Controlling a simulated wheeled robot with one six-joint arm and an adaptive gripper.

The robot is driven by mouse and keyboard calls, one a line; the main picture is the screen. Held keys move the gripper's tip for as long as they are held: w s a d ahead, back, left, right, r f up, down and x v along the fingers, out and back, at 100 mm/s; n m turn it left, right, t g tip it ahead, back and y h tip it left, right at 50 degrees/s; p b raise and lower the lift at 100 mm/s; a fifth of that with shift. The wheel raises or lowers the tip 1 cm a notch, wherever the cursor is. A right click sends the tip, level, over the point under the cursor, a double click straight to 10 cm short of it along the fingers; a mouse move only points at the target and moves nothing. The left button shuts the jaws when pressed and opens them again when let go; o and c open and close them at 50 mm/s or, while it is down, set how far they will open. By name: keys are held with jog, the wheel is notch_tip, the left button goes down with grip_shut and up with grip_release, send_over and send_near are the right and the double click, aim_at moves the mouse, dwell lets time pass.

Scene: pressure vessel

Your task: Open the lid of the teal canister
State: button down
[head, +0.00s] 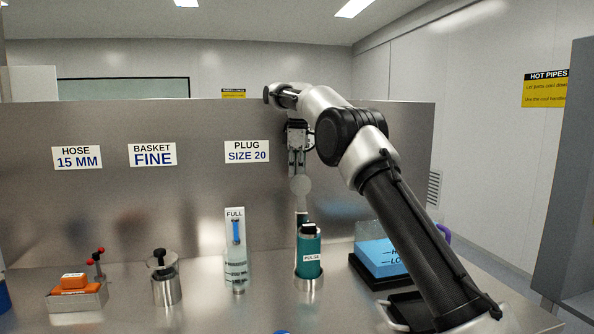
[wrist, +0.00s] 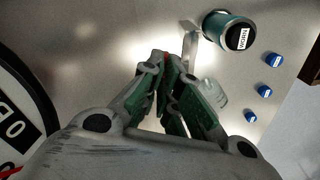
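The teal canister (head: 308,262) stands upright in a metal cup on the steel bench, with a label on its front. Its black lid (head: 308,229) is on top and looks closed. In the wrist view the lid (wrist: 238,36) shows at the upper right with a white label, above the teal body (wrist: 213,20). My gripper (head: 297,172) points down, well above the canister and slightly to its left. In the wrist view my gripper (wrist: 166,62) has its fingers converging at the tips, with nothing visible held. It is apart from the lid.
A metal pot (head: 166,285) and an orange block (head: 74,284) are farther left. Several blue caps (wrist: 265,91) lie on the bench.

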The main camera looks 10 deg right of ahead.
aim_at(299, 180)
jog(key=f, duration=0.2)
jog(key=f+g, duration=0.1)
jog(key=shift+s+d+f, duration=0.25)
jog(key=shift+s, duration=0.05)
jog(key=c, duration=1.1)
grip_release()
jog(key=shift+c, duration=0.2)
jog(key=shift+w+d+f, duration=0.1)
jog(key=shift+w+r, duration=0.15)
jog(key=shift+r, duration=0.05)
